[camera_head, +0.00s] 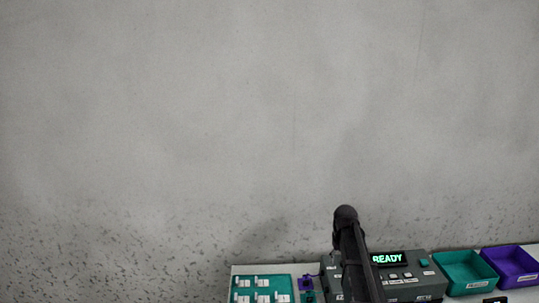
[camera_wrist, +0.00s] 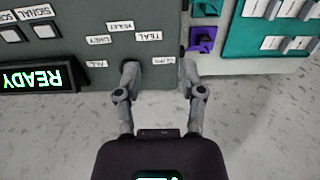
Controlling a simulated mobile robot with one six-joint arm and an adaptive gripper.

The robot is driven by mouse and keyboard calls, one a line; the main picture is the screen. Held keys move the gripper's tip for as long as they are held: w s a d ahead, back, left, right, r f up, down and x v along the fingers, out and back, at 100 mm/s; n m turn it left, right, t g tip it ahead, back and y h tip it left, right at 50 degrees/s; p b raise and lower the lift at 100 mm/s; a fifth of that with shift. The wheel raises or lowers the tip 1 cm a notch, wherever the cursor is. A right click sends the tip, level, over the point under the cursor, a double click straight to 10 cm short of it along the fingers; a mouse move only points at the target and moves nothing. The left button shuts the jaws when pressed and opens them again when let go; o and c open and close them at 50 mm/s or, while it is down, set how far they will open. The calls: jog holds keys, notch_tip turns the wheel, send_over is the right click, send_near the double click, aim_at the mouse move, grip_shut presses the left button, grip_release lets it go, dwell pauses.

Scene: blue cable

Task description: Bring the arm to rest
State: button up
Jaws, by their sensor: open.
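My gripper (camera_wrist: 158,76) shows in the wrist view with its two grey fingers apart and nothing between them. Its fingertips lie over the edge of the dark grey box (camera_wrist: 150,50), by its small printed labels; I cannot tell whether they touch it. In the head view my dark arm stands in front of the same box (camera_head: 415,287) and hides part of it. The gripper's fingers cannot be made out there. The lit display (camera_head: 388,259) reads READY, and it also shows in the wrist view (camera_wrist: 38,78). No blue cable can be made out.
A teal board (camera_head: 282,282) with several white pieces lies left of the box. Small purple (camera_wrist: 201,40) and teal (camera_wrist: 207,8) holders sit between them. A teal bin (camera_head: 466,268) and a purple bin (camera_head: 511,264) stand at the right. A bare grey wall (camera_head: 200,120) rises behind.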

jog(key=s+a, duration=0.5)
jog(key=s, duration=0.5)
jog(key=s+a, duration=0.6)
jog(key=s, duration=0.4)
grip_shut()
